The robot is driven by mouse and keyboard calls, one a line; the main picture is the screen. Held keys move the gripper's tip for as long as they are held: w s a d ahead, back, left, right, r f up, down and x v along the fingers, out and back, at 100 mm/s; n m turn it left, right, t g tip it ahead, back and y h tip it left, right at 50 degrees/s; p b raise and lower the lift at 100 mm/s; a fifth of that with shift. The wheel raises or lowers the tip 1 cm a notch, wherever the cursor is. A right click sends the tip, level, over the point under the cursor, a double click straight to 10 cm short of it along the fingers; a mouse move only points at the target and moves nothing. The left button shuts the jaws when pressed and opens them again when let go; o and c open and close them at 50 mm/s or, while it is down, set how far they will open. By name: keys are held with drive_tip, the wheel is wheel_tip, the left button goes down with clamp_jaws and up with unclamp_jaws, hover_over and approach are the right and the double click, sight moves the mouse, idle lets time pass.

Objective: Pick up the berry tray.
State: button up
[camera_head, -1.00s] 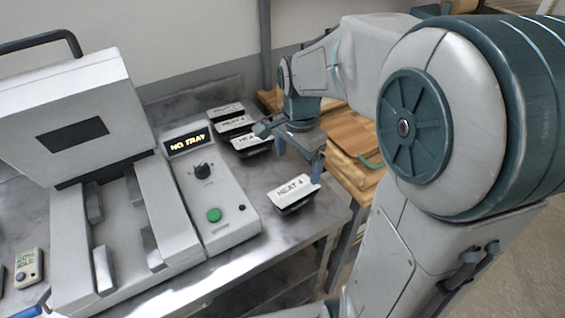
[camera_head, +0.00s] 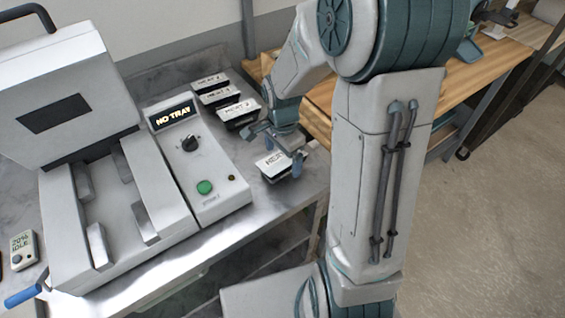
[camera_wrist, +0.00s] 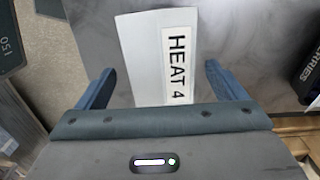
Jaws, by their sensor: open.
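A dark tray with a white top labelled HEAT 4 (camera_wrist: 176,65) lies alone near the front right of the metal table; it also shows in the head view (camera_head: 271,166). My gripper (camera_wrist: 160,85) is open over it, one blue finger on each side of the white top in the wrist view. In the head view the gripper (camera_head: 279,150) is low at this tray and partly covers it. Contact cannot be told. At the wrist view's right edge, a dark object (camera_wrist: 314,68) bears cut-off lettering that looks like BERRIES. HEAT 4's contents are hidden.
Several similar trays (camera_head: 238,110) stand in a row behind. A machine (camera_head: 75,100) with its lid raised and a NO TRAY display (camera_head: 173,117) is at left. A wooden bench (camera_head: 318,105) adjoins at right. The table's front edge is close to HEAT 4.

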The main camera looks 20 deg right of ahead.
sight(282, 160)
drive_tip(key=shift+w+f, duration=0.15)
drive_tip(key=shift+f, duration=1.35)
drive_tip(key=c, duration=1.1)
drive_tip(key=shift+c, duration=0.2)
drive_tip(key=shift+r, duration=0.1)
